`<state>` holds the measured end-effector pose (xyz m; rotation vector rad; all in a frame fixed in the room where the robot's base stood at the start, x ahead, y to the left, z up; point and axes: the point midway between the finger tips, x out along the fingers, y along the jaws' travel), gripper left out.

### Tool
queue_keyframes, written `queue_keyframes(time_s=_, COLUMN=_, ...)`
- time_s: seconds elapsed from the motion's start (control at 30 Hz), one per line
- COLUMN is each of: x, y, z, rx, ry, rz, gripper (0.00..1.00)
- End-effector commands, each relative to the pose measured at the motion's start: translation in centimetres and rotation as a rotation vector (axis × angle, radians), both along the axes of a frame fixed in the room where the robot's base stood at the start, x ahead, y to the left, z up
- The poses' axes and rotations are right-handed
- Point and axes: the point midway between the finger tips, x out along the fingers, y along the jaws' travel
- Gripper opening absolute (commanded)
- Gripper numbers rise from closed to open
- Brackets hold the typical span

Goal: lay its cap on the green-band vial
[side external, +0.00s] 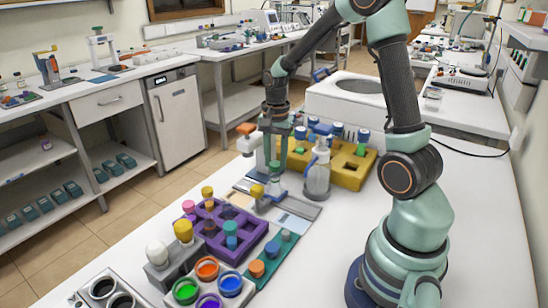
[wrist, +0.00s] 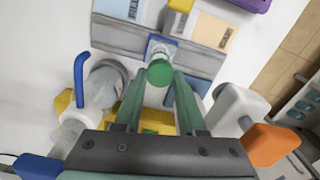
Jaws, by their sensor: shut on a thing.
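My gripper (wrist: 161,76) is shut on a green cap (wrist: 160,73), held between its two teal fingertips. In the side external view my gripper (side external: 276,164) points down over the work area, near the front left of the yellow rack. A clear vial (wrist: 163,48) stands in a small blue square holder just beyond the cap in the wrist view, and the cap partly overlaps it. I cannot tell whether cap and vial touch. The vial's band is not clear. In the side external view the vial (side external: 275,187) is small, below my fingertips.
A clear wash bottle (side external: 317,178) stands close right of my gripper, and a white bottle with an orange cap (side external: 246,129) close left. The yellow rack (side external: 350,178) holds blue-capped vials. A purple rack (side external: 252,238) and paint cups (side external: 186,290) lie nearer the camera. The right tabletop is clear.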

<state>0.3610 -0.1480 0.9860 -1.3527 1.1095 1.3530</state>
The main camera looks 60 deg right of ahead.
Motion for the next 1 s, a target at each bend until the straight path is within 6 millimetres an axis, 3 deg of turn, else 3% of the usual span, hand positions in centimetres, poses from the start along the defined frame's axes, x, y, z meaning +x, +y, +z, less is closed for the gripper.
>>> queue_keyframes(time_s=1.0, x=0.0, y=0.0, z=-1.0, rx=0.001, ry=0.001, rz=0.0, gripper=0.0)
